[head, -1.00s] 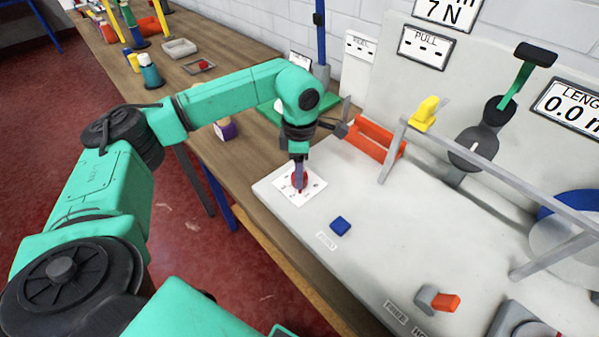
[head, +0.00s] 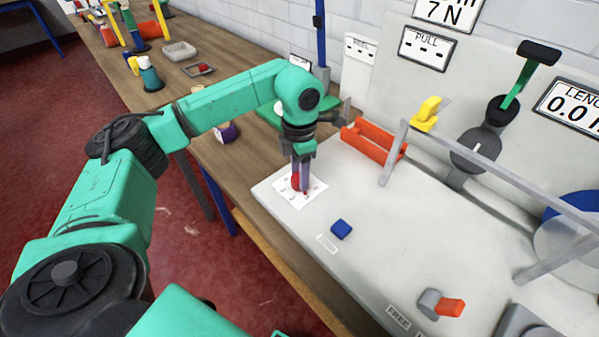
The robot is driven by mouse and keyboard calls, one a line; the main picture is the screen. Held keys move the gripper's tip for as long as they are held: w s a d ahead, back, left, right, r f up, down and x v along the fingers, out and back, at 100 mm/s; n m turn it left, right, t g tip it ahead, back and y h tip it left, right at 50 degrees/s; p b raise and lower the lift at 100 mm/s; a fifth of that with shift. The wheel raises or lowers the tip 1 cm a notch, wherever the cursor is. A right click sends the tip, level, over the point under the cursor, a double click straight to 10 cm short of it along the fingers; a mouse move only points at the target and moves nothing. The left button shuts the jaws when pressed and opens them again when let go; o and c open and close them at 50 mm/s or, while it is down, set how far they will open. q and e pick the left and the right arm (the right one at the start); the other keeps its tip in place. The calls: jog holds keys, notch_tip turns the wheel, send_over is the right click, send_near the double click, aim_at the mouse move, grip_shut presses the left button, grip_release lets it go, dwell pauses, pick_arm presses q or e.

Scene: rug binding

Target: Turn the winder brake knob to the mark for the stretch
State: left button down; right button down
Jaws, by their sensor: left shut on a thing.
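The red winder brake knob (head: 296,182) sits on a white marked dial card (head: 312,192) at the near left corner of the pale winder bench. My left gripper (head: 301,186) comes down on it from above, its fingers shut on the knob. The fingers hide part of the knob and the card. The marks on the card are too small to read, so I cannot tell which one the knob points at. My right gripper is not in view.
A blue block (head: 341,228) is near the dial. A grey and orange lever (head: 441,304) is nearer the front. An orange cradle (head: 373,140) and a clear guard on grey rails stand behind. The bench (head: 375,270) between them is clear.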

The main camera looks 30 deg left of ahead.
pick_arm(q)
jog(key=shift+c, duration=1.5)
grip_release()
notch_tip(320, 180, up, 15)
jog(key=shift+f, duration=0.15)
